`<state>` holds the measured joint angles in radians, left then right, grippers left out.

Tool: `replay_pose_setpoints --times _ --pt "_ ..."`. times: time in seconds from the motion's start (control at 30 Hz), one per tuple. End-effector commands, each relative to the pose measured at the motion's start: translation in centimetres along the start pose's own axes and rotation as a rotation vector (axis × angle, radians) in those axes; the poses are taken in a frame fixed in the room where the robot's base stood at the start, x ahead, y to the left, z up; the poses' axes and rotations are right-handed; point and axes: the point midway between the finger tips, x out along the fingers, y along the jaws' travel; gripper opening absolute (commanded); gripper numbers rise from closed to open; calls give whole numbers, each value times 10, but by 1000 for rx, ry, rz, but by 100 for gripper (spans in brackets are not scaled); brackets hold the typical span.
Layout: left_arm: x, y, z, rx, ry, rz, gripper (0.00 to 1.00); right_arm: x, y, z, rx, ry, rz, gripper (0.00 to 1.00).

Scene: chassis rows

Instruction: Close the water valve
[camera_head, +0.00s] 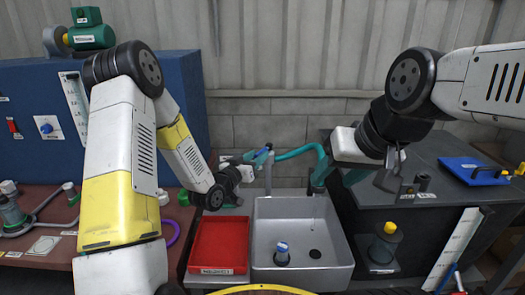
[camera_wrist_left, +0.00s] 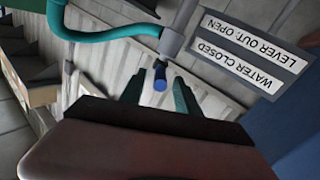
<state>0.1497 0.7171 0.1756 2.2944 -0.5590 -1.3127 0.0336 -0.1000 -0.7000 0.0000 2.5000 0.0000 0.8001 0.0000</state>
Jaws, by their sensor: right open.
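The water valve shows in the left wrist view as a grey fitting (camera_wrist_left: 172,42) with a short blue lever (camera_wrist_left: 160,80) pointing out toward my gripper. In the head view the blue lever (camera_head: 263,152) is above the sink's back left, beside the teal hose (camera_head: 297,152). My left gripper (camera_wrist_left: 158,92) is open, its teal fingers on either side of the lever's end with gaps visible. It also shows in the head view (camera_head: 240,160). My right gripper (camera_head: 352,178) is open and empty right of the sink's tap, its fingers partly hidden by the wrist.
A label (camera_wrist_left: 238,52) by the valve reads "WATER CLOSED" and "LEVER OUT: OPEN". A grey sink (camera_head: 335,268) holds a blue-and-white item (camera_head: 282,254). A red tray (camera_head: 220,243) lies left of it. A dark counter (camera_head: 440,150) stands at right.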

Motion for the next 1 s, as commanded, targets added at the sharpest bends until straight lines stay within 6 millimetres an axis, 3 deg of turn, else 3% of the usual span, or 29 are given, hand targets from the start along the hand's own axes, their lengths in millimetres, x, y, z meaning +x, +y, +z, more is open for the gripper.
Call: replay_pose_setpoints --times 0.23,0.6,0.63,0.83,1.0 --pt "35 0 0 0 0 1 39 0 0 0 0 0 0 53" --pt "43 0 0 -1 -2 -1 39 0 0 0 0 0 0 53" --pt "43 0 0 -1 -2 -1 37 0 0 0 0 0 0 53" --pt "43 0 0 -1 -2 -1 0 0 0 0 0 0 0 53" --pt "43 0 0 0 -2 -1 0 0 0 0 0 0 0 53"
